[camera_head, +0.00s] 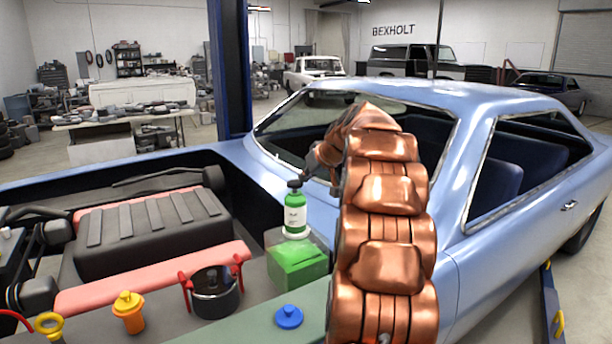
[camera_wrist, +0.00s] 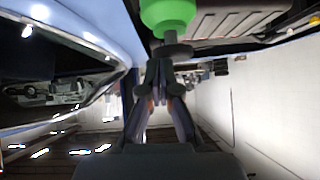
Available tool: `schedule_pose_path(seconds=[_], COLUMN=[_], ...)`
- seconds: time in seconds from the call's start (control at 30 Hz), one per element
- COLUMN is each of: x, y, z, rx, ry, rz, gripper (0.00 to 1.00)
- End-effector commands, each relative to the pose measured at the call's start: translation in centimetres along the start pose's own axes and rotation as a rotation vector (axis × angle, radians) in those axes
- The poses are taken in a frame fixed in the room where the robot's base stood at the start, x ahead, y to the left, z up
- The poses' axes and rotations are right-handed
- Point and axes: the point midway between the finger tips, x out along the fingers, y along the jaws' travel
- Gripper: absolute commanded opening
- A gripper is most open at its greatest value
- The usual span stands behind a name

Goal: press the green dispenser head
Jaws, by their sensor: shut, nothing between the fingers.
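The dispenser is a green bottle (camera_head: 295,222) with a white label and a dark pump head (camera_head: 295,184). It stands upright on a green block (camera_head: 298,266) at the edge of the engine bay. The wrist view is upside down and shows the green bottle (camera_wrist: 169,12) at the top, with its dark head (camera_wrist: 174,50) below. My gripper (camera_head: 306,174) is shut and empty, its fingertips (camera_wrist: 160,62) right at the head. I cannot tell whether they touch it. My copper-coloured arm hides what lies behind it to the right.
A dark pot with red handles (camera_head: 213,294), an orange knob (camera_head: 129,312), a blue cap (camera_head: 289,317) and a yellow ring (camera_head: 48,324) lie around the bay's front. The blue car body (camera_head: 490,265) and windscreen frame stand close behind and right of my arm.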

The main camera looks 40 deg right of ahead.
Motion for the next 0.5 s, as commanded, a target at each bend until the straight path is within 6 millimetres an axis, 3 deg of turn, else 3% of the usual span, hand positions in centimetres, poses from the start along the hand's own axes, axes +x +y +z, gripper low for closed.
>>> schedule_pose_path(seconds=[0.5], x=[1.4], y=[0.1], z=[1.4], rx=[-0.003], ry=[0.002], rz=[0.0], gripper=[0.0])
